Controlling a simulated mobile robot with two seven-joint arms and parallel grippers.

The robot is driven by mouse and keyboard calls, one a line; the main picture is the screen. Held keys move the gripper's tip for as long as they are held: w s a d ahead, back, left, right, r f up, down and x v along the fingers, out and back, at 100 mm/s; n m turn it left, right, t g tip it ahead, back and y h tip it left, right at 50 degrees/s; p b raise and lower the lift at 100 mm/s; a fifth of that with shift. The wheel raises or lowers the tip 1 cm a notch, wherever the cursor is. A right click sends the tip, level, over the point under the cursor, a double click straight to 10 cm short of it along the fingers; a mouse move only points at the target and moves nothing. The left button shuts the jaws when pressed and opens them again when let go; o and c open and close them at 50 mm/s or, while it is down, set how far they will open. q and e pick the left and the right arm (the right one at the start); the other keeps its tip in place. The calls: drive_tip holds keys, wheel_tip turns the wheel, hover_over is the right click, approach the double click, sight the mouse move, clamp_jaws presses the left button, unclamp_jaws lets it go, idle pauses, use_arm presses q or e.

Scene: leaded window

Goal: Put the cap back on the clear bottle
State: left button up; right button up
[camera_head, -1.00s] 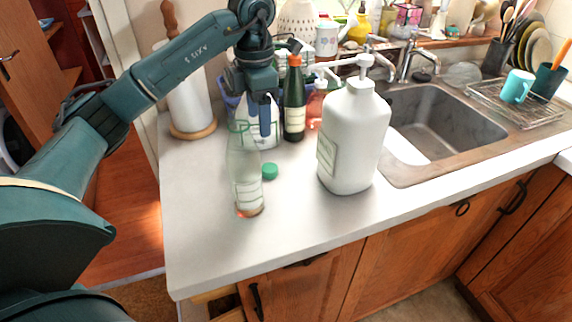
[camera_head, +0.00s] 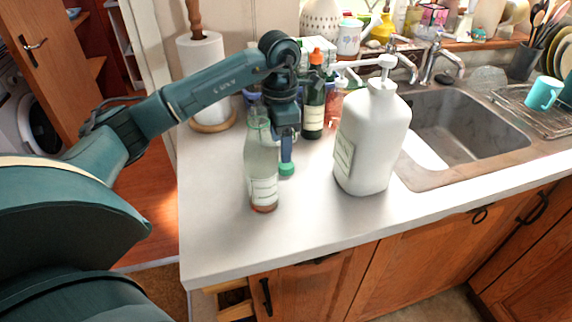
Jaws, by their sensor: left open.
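The clear bottle (camera_head: 263,190) stands upright on the counter, with a pale label and a little reddish liquid at its base. The green cap (camera_head: 287,169) lies on the counter just right of and behind the bottle. My left gripper (camera_head: 286,160) points down over the cap, with a finger reaching down to it. It is open; whether it touches the cap I cannot tell. The bottle partly hides the gripper's left side. My right gripper is not in view.
A large white pump bottle (camera_head: 370,140) stands right of the cap. A dark bottle with an orange top (camera_head: 314,105) stands behind. A paper towel roll (camera_head: 203,75) is at the back left. The sink (camera_head: 465,125) is at the right. The front counter is clear.

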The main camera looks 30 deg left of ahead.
sight(286, 167)
use_arm(q)
drive_tip(key=shift+f, duration=0.2)
drive_tip(key=shift+d+f+p, duration=0.15)
drive_tip(key=shift+f+p, duration=0.15)
drive_tip(key=shift+f, duration=1.05)
drive_tip(key=shift+d+f+p, duration=0.15)
drive_tip(key=shift+f+p, duration=0.15)
drive_tip(key=shift+f, duration=1)
drive_tip(key=c, duration=1)
